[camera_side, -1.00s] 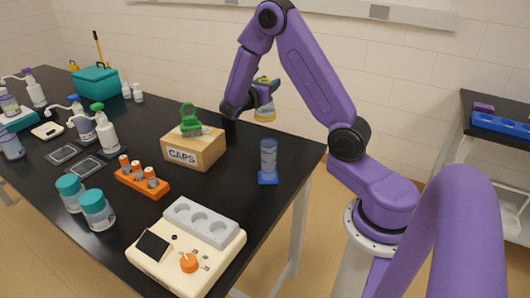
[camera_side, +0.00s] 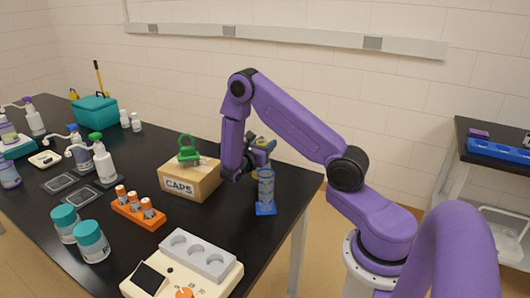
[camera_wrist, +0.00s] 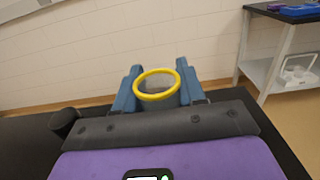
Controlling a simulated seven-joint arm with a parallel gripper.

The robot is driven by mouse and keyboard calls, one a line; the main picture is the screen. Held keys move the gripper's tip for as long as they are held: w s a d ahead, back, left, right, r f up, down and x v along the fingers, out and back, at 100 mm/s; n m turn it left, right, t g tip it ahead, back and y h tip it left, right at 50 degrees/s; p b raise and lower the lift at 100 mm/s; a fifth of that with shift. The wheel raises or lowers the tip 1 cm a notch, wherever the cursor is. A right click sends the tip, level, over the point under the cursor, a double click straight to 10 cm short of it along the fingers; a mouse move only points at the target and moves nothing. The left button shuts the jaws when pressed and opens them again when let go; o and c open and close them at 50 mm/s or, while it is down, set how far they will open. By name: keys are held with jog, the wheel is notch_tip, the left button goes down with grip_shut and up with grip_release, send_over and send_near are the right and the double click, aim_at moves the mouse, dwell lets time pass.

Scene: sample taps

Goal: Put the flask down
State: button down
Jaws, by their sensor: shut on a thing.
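I cannot tell whether the flask's base touches the table.
The wooden caps box (camera_side: 190,182) with a green-handled item (camera_side: 188,150) is to the left. An orange tube rack (camera_side: 138,209) and a cream device (camera_side: 180,270) stand nearer.

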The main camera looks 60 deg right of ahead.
jog(key=shift+f, duration=1.3)
jog(key=shift+f, duration=0.1)
jog(key=c, duration=0.7)
grip_release()
jog(key=shift+o, duration=0.2)
jog(key=shift+a, duration=0.25)
jog(key=a, duration=1.1)
jog(key=shift+a, duration=0.3)
jog(key=shift+r, duration=0.2)
